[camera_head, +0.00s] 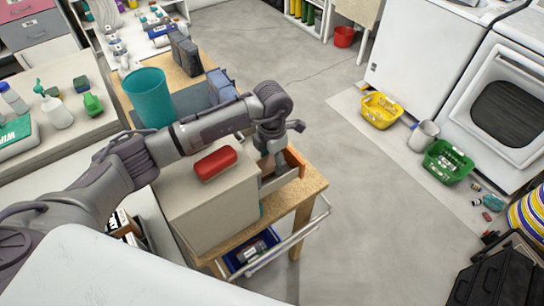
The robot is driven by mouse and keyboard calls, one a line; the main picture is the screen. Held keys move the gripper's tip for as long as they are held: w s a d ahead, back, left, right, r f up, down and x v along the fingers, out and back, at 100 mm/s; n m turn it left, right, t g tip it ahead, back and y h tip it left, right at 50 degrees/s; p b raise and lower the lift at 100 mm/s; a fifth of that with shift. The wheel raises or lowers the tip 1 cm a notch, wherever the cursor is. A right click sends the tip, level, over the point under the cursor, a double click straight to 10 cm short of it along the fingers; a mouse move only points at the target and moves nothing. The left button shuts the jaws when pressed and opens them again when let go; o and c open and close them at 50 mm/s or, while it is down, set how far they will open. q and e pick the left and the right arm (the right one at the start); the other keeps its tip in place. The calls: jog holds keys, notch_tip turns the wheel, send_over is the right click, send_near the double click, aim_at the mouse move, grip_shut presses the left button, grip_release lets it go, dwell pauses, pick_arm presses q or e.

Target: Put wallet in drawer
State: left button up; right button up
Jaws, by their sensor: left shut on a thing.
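A red, rounded, oblong item (215,163), which looks like the wallet, lies on top of a beige cabinet (213,208). A drawer with an orange front (296,161) stands pulled out from the cabinet's right side; its inside is mostly hidden by my gripper. My left arm reaches in over the cabinet, and my left gripper (276,147) points down at the drawer. It appears shut on the drawer, though its fingertips are partly hidden. My right gripper is not in view.
The cabinet stands on a wooden table (307,190) with a metal rail. A teal bin (149,97) is behind my arm. A blue crate (250,250) sits below. Open grey floor lies to the right, with yellow (381,110) and green (447,162) baskets beyond.

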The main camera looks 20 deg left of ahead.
aim_at(272, 162)
pick_arm(q)
jog(key=shift+f, duration=0.1)
jog(key=o, duration=1.3)
jog(key=shift+r, duration=0.3)
jog(key=shift+w+r, duration=0.1)
jog(key=shift+r, duration=0.15)
notch_tip(272, 162, up, 11)
jog(key=b, duration=0.3)
jog(key=shift+r+b, duration=0.15)
jog(key=shift+b, duration=0.2)
